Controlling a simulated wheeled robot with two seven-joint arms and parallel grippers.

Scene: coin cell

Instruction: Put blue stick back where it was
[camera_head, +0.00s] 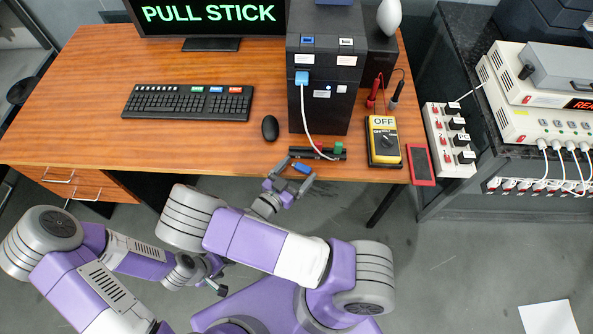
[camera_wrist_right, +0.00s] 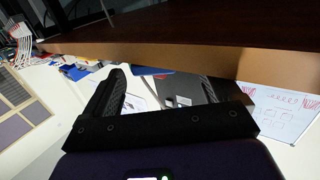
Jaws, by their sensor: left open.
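A small blue stick (camera_head: 302,168) is at the table's front edge in the head view, between the fingertips of my right gripper (camera_head: 301,170). My right gripper's fingers stand apart on either side of it and appear to hold it. In the right wrist view, a blue piece (camera_wrist_right: 152,71) shows between the tips of my right gripper (camera_wrist_right: 163,78). Just beyond is a low black holder (camera_head: 318,153) with a green stick (camera_head: 338,147) upright at its right end. My left gripper (camera_head: 217,283) is open and empty, low in front of the table.
A black tower (camera_head: 323,105) with a white cable stands behind the holder. A yellow meter (camera_head: 384,140) marked OFF and a red-black device (camera_head: 421,165) lie to the right. A mouse (camera_head: 270,128) and keyboard (camera_head: 188,103) are left. The monitor reads PULL STICK. The left tabletop is clear.

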